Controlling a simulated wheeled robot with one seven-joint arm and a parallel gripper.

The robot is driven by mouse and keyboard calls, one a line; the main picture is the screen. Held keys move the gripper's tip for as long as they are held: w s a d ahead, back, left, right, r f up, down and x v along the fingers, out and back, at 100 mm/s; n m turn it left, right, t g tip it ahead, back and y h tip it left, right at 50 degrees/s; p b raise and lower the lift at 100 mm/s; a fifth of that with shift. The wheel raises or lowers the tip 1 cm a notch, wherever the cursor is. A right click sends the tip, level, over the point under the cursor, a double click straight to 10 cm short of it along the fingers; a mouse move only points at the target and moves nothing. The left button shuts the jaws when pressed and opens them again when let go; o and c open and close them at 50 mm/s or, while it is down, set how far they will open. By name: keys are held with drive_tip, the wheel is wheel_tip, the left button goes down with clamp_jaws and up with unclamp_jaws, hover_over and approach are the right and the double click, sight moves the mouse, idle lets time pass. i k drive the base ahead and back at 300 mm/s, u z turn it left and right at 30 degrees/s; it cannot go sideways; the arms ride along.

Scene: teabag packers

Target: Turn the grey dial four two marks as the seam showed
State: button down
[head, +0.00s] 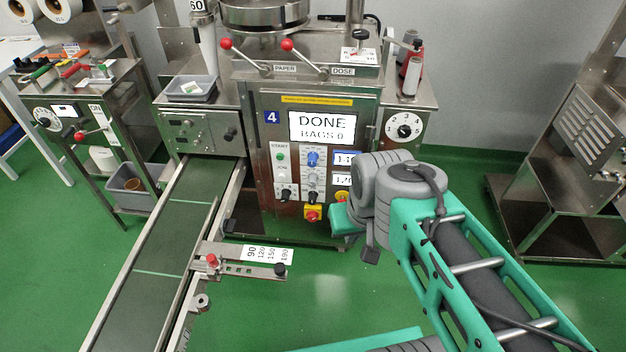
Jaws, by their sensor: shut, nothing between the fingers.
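The packer marked 4 (271,117) stands upright in the middle of the head view. A small grey dial (313,181) sits on the front panel, below a blue dial (313,158) and above a black knob. Its pointer is too small to read. My gripper (344,219), with its green body, is just right of and below the panel's red stop button, in front of the packer's lower right. It is shut and empty and appears apart from the grey dial. Its fingertips are not clearly seen.
A conveyor (160,245) runs toward me at the left, with a slotted scale bracket (240,262) beside it. A numbered white dial (403,128) is right of the screen. Two red-knobbed levers are on top. A second station (75,125) stands left.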

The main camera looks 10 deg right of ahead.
sight(313, 177)
drive_tip(key=z, duration=0.5)
drive_tip(key=k, duration=0.6)
drive_tip(key=z, duration=0.45)
drive_tip(key=i, duration=0.65)
drive_tip(key=u, duration=1.2)
drive_tip(key=i, duration=0.85)
drive_tip(key=u, duration=0.95)
